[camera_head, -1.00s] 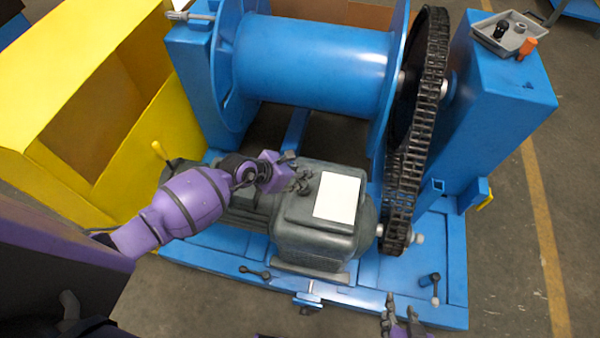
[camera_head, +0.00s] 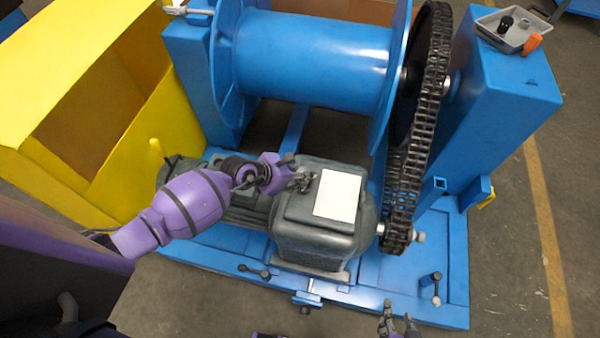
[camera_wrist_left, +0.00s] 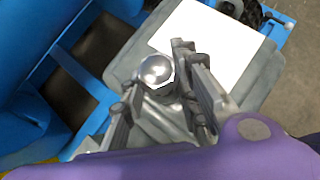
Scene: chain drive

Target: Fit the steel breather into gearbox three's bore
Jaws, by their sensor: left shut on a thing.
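In the left wrist view a shiny round steel breather (camera_wrist_left: 156,72) sits between the fingers of my left gripper (camera_wrist_left: 152,95), which is shut on it. In the head view my left gripper (camera_head: 298,178) is over the left part of the grey gearbox top (camera_head: 293,207), beside a white sheet (camera_head: 338,194). The breather is too small to make out there. The bore is not visible, and I cannot tell whether the breather touches the gearbox. My right gripper (camera_head: 397,328) is at the bottom edge of the head view, its fingers apart and empty.
A blue drum (camera_head: 315,62) stands behind the gearbox, with a black chain (camera_head: 430,95) to its right. A yellow box (camera_head: 75,90) is at the left. A grey tray (camera_head: 510,30) with small parts sits on the right blue post. Small black-handled levers (camera_head: 436,290) stand on the blue base.

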